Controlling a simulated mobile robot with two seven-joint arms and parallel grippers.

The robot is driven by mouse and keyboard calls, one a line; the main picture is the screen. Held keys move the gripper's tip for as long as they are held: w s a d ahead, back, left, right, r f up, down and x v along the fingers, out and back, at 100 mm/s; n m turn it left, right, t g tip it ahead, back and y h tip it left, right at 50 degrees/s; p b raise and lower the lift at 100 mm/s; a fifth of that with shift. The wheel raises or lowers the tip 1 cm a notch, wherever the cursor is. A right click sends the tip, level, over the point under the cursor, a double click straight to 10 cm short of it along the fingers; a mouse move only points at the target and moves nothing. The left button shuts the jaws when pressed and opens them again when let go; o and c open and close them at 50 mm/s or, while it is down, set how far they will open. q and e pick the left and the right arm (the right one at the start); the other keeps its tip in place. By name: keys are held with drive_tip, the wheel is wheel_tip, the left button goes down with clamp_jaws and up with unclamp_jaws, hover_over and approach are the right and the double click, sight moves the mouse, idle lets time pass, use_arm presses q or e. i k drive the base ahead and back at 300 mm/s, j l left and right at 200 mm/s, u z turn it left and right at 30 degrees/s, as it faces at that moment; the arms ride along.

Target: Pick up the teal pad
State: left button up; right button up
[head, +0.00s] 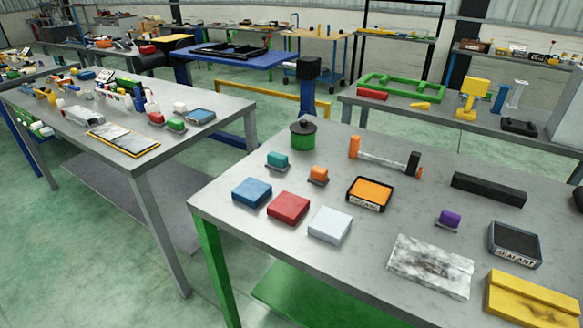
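The teal pad (278,159) is a small teal block on a thin grey base. It sits on the near grey metal table (330,262), toward its back left side. It stands in front of a green pot (303,135) and left of a small orange pad (318,175). A blue block (252,192) lies in front of it. Nothing covers the teal pad. Neither of my grippers shows in the head view.
A red block (288,207), a white block (330,225), an orange-topped tray (369,194) and a purple pad (450,218) share the table. An orange-ended bar (385,160) lies behind them. Another cluttered table (130,167) stands left, across a floor gap.

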sight(278, 162)
drive_tip(key=i+j, duration=0.1)
drive_tip(key=j, duration=0.25)
drive_tip(key=i+j, duration=0.1)
drive_tip(key=j, duration=0.25)
drive_tip(key=i+j, duration=0.15)
drive_tip(key=j, duration=0.2)
drive_tip(key=i+j, duration=0.1)
drive_tip(key=j, duration=0.25)
drive_tip(key=i+j, duration=0.1)
drive_tip(key=j, duration=0.25)
drive_tip(key=j+z, duration=0.15)
drive_tip(key=z, duration=1.45)
drive_tip(key=i+j, duration=0.05)
